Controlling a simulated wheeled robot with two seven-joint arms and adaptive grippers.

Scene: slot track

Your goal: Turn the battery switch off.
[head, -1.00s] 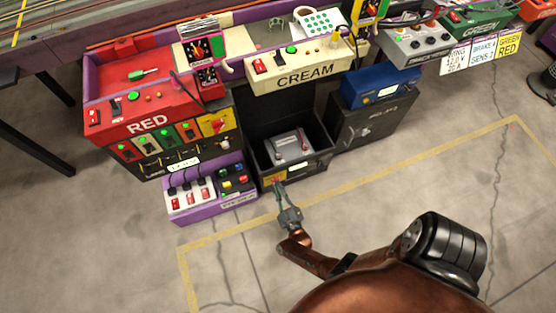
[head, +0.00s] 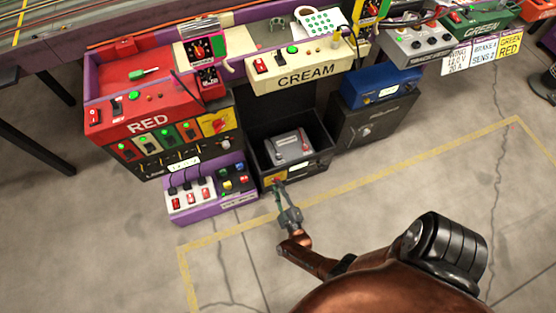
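A black open-topped box (head: 306,168) stands on the floor under the CREAM panel, with a grey battery-like block (head: 288,146) inside. A small yellow plate (head: 268,184) with a red part on it, probably the battery switch, is low on the box's front left. My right gripper (head: 279,190) is at this plate, its fingertips in front of or against the red part. The fingers partly cover the switch, so its position is unclear. I cannot tell whether the fingers are closed on it. My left gripper is not in view.
A purple switch box (head: 208,207) stands close on the left, beneath the RED panel (head: 148,124). A black case (head: 372,125) with a blue unit (head: 381,85) on top stands on the right. The concrete floor in front is clear, marked with yellow tape (head: 205,239).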

